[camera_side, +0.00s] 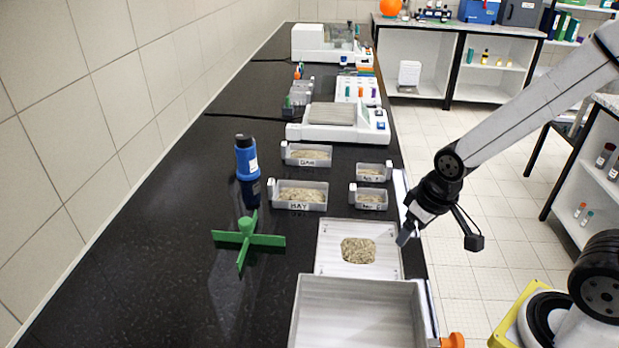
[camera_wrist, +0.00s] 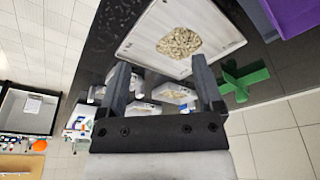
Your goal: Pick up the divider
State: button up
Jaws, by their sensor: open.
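The divider is a green cross of upright plates with a round knob on top (camera_side: 246,238). It stands on the black bench, left of the white tray with grain. In the wrist view the green divider (camera_wrist: 243,80) shows at the right, outside my fingers. My gripper (camera_side: 407,232) is over the right edge of the bench, beside the white tray and well to the right of the divider. In the wrist view my gripper (camera_wrist: 160,72) has its two fingers spread apart with nothing held between them.
The white tray (camera_side: 326,258) holds a grain pile (camera_side: 358,250). A large grey open box (camera_side: 358,312) stands in front of it. A blue bottle (camera_side: 247,160) stands behind the divider. Several small grain trays (camera_side: 298,197) sit farther back. The bench left of the divider is clear.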

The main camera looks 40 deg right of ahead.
jog(key=w+n+t, duration=0.2)
jog(key=w+t, duration=0.2)
jog(key=w, duration=0.8)
jog(key=n+g+y, duration=0.2)
jog(key=n+y, duration=1)
jog(key=y, duration=0.1)
send_near(246, 221)
jog(key=shift+s+a, duration=0.1)
jog(key=shift+a, duration=0.35)
jog(key=shift+w+x, duration=0.2)
jog(key=shift+x, duration=3.65)
jog(key=shift+d+f, duration=0.15)
jog(key=shift+h, duration=0.3)
grip_shut()
